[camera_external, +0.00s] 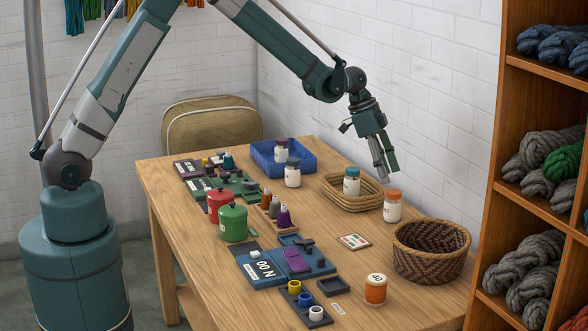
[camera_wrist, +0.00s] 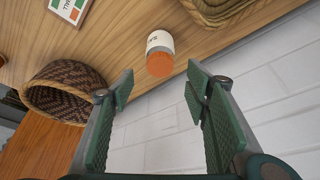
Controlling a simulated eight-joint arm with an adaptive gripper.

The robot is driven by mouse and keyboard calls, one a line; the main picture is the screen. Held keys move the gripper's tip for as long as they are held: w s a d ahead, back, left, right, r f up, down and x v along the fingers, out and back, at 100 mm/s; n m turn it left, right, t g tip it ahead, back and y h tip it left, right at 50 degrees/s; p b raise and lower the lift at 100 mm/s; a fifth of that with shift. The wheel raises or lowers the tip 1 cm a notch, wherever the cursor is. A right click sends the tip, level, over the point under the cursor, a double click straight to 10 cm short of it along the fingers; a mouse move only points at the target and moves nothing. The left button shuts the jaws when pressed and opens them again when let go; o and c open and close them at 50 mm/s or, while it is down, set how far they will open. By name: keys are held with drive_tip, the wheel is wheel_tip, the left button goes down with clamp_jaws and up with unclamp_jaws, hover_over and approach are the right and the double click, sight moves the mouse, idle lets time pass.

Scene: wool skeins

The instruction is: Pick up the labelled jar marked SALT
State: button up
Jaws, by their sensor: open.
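A white jar with an orange lid (camera_external: 393,206) stands upright on the table, right of the shallow wicker basket. Its label is too small to read. It also shows in the wrist view (camera_wrist: 159,52), ahead of and between my fingertips, its label only partly visible. My gripper (camera_external: 388,175) is open and empty, above this jar and apart from it. I cannot tell which is marked SALT.
The shallow wicker basket (camera_external: 338,203) is left of the orange-lidded jar. A deep woven basket (camera_external: 432,263) and an orange jar (camera_external: 376,290) are nearer the front. Red and green canisters (camera_external: 233,223) stand left. A white wall rises behind; a wool shelf (camera_external: 535,188) is right.

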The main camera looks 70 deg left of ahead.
sight(394, 191)
idle(0.3)
drive_tip(key=shift+x, duration=1.3)
drive_tip(key=shift+f, duration=0.1)
drive_tip(key=shift+b+x, duration=0.35)
drive_tip(key=shift+x, duration=2.15)
drive_tip(key=c, duration=0.9)
